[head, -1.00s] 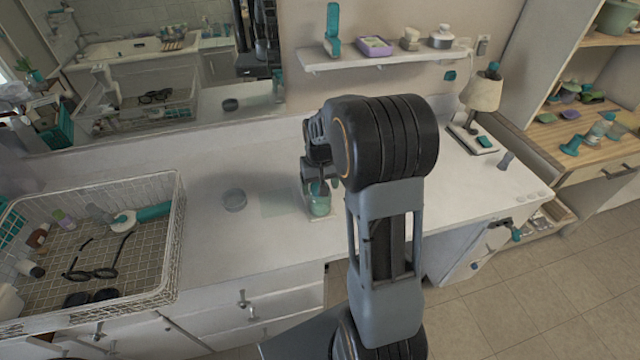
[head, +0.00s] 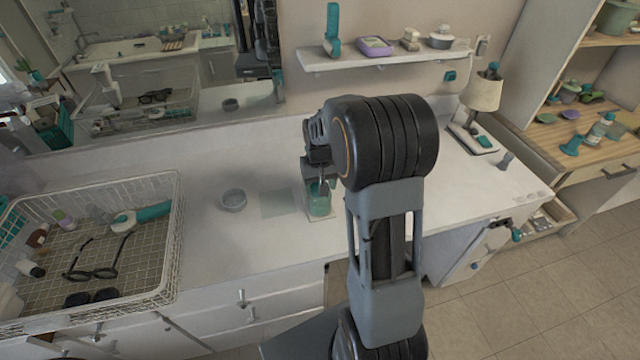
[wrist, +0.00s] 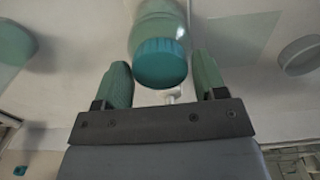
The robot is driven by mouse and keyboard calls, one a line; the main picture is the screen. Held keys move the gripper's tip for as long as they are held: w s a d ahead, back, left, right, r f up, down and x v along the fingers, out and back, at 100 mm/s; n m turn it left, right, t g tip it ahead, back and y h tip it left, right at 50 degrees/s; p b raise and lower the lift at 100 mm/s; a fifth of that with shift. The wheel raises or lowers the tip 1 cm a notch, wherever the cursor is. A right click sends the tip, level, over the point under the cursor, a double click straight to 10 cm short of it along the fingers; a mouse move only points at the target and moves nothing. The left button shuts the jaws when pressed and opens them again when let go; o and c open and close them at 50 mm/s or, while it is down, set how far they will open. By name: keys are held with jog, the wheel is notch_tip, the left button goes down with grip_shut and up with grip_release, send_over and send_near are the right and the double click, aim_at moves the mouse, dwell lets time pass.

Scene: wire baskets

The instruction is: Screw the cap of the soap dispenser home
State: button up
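The soap dispenser (head: 319,203) is a translucent green bottle standing upright on the white counter, below my gripper. In the wrist view its body (wrist: 158,20) is at the top centre. Its ribbed teal cap (wrist: 160,62) is on the bottle's end; I cannot tell how tightly it sits. My gripper (wrist: 162,68) is open, with a green-padded finger on each side of the cap and a visible gap at both sides. In the head view, my gripper (head: 320,178) is just above the bottle and partly hides its top, so the cap is not clear there.
A round grey dish (head: 232,201) and a pale green flat square (head: 279,203) lie left of the bottle. A wire basket (head: 172,240) with glasses and bottles stands further left. A shelf (head: 390,58) hangs behind. The counter's middle is mostly free.

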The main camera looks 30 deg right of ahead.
jog(key=c, duration=0.6)
jog(key=shift+c, duration=0.2)
jog(key=m, duration=0.4)
jog(key=shift+m, duration=0.3)
jog(key=m, duration=0.5)
jog(key=shift+m, duration=0.4)
jog(key=m, duration=0.5)
jog(key=shift+m+p, duration=0.3)
jog(key=m, duration=0.7)
jog(key=o, duration=0.9)
jog(key=shift+c, duration=0.2)
